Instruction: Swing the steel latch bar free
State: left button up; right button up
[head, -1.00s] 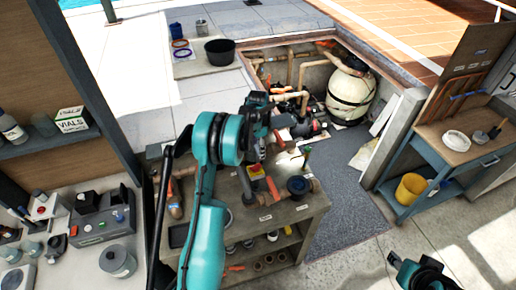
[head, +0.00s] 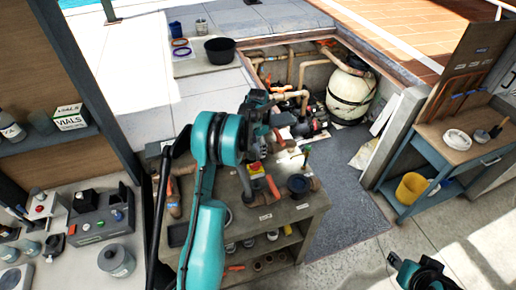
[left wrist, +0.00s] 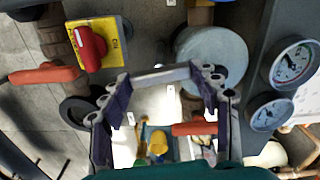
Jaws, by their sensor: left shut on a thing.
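In the left wrist view my left gripper (left wrist: 163,78) has its two purple-padded fingers apart, with a grey steel bar (left wrist: 160,75) spanning between the fingertips. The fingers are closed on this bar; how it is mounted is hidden. In the head view the left gripper (head: 268,140) is over the back of the grey workbench (head: 310,212), partly hidden by its own arm. My right gripper (head: 425,275) is at the bottom right corner, cut off and away from the bench; its fingers do not show clearly.
A yellow plate with a red switch (left wrist: 93,43), orange handles (left wrist: 45,74) and gauges (left wrist: 292,64) are close around the left gripper. Behind is the pit with pipes and a cream tank (head: 350,95). A blue bench (head: 455,150) stands right; grey matting between is clear.

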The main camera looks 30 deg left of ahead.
pick_arm(q)
jog(key=n+b, duration=0.2)
jog(key=n, duration=0.1)
jog(key=shift+f+n, duration=0.15)
jog(key=shift+n, duration=0.15)
jog(key=n+b, duration=0.2)
jog(key=n, duration=0.2)
jog(key=shift+n, duration=0.3)
jog(key=n+b, duration=0.1)
jog(key=n, duration=0.3)
jog(key=shift+n+b, duration=0.5)
jog(key=shift+n, duration=1.7)
jog(key=o, duration=0.9)
jog(key=shift+r, duration=0.2)
